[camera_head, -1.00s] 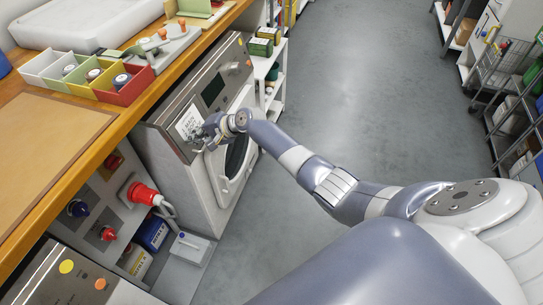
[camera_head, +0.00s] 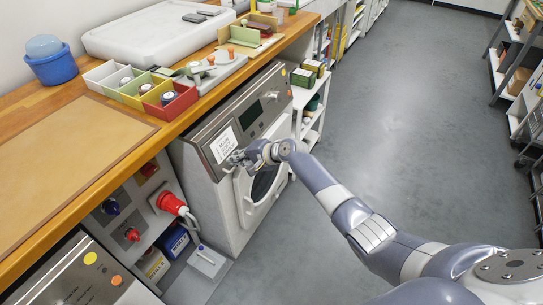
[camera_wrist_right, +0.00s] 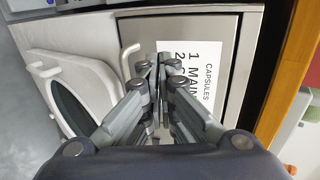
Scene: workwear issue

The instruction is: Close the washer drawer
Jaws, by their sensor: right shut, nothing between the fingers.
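The washer (camera_head: 225,205) stands under the wooden worktop. Its drawer front (camera_head: 205,143) is the grey metal panel at the left of the control strip, with a white printed label (camera_head: 223,145). In the right wrist view the drawer front (camera_wrist_right: 226,28) fills the upper middle, and its label (camera_wrist_right: 207,75) reads "CAPSULES" and "1 MAIN". My right gripper (camera_head: 236,158) is shut and empty, its fingertips (camera_wrist_right: 158,62) at the label. I cannot tell whether they touch it, or whether the drawer is flush. My left gripper is not in view.
The worktop edge (camera_head: 178,122) runs above. A red plug (camera_head: 172,204) sits left of the washer. The grey floor (camera_head: 400,120) at right is clear.

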